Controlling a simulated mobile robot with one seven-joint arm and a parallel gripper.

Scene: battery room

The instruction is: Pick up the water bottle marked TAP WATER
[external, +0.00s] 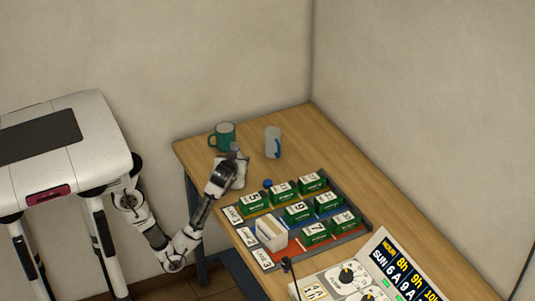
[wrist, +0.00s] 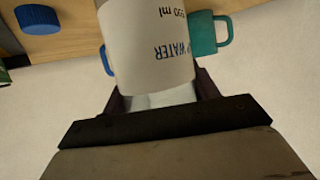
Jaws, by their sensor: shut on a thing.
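The water bottle (wrist: 150,50) is a white cylinder close up in the wrist view, its print upside down there. "WATER" and "550 ml" can be read; the start of the label is cut off. My gripper (wrist: 162,97) is shut on it, one dark finger on each side. In the external view the pale bottle (external: 239,172) is at the table's left part, partly behind my gripper (external: 229,178). I cannot tell whether its base touches the table.
A green mug (external: 222,137) stands just behind the bottle, and a grey mug (external: 272,143) with a blue handle to its right. A small blue cap (external: 267,184) lies nearby. A tray of green numbered boxes (external: 352,236) and a dial panel (external: 385,262) fill the right.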

